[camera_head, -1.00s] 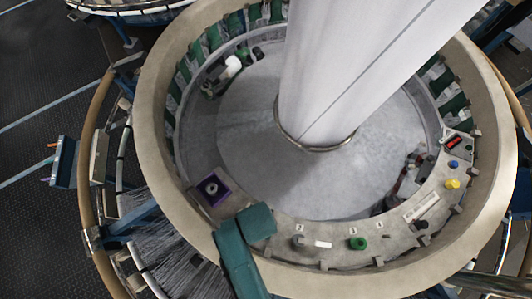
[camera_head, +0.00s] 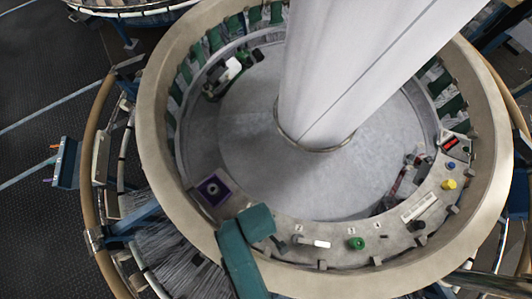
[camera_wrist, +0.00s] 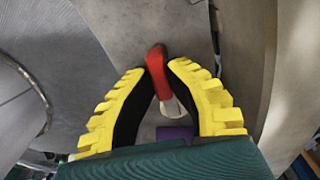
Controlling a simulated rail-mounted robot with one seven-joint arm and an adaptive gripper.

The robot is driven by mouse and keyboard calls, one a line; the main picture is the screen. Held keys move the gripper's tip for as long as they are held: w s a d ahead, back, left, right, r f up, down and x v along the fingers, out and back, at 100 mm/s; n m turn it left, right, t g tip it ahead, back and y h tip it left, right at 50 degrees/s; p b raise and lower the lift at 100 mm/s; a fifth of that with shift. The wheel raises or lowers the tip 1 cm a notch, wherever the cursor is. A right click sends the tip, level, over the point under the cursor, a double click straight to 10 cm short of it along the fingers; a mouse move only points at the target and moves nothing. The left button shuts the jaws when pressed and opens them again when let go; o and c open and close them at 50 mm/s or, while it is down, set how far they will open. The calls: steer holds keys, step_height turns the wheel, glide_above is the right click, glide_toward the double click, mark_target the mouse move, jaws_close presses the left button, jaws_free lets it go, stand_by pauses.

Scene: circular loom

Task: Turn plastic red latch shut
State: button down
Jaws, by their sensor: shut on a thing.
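The red latch (camera_wrist: 155,58) stands between the tips of my gripper (camera_wrist: 157,72) in the wrist view. The gripper's yellow-ribbed fingers with black inner pads are closed on it from both sides. A pale piece (camera_wrist: 170,107) shows below the latch, between the fingers. In the head view I cannot make out the fingertips or the held latch; the teal end of my arm (camera_head: 256,222) covers that part of the loom's inner ring. How far the latch is turned cannot be told.
A purple square plate (camera_head: 212,190) lies left of my arm on the grey ring. Green (camera_head: 356,243) and yellow (camera_head: 449,184) knobs sit on the ring to the right. The large white column (camera_head: 335,75) rises from the middle. The raised beige rim (camera_head: 157,150) surrounds everything.

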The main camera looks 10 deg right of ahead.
steer(key=c, duration=1)
jaws_free()
steer(key=shift+c, duration=0.2)
steer(key=shift+r, duration=0.1)
step_height(320, 180, up, 7)
steer(key=shift+f, duration=0.1)
